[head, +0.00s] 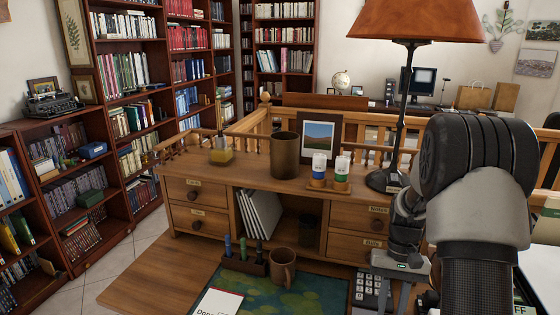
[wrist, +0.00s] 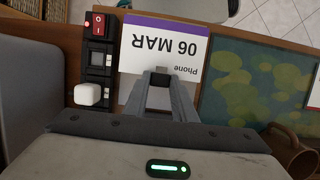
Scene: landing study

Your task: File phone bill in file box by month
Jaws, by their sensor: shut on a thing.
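The phone bill (wrist: 165,45) is a white sheet with a purple band. It reads "Phone" and "06 MAR" upside down in the wrist view. My gripper (wrist: 160,74) is shut on the bill's lower edge, with its fingertips close together. In the head view my arm comes in from the right, and the bill cannot be made out there. No file box can be clearly identified; a pale panel with a green label (head: 551,212) shows only in part at the head view's right edge.
A black power strip (wrist: 101,58) with a red switch and white plug lies beside the bill. A brown mug (head: 283,266), pen holder (head: 245,262) and keypad device (head: 371,287) are on the desk. A lamp (head: 404,110) stands near my arm.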

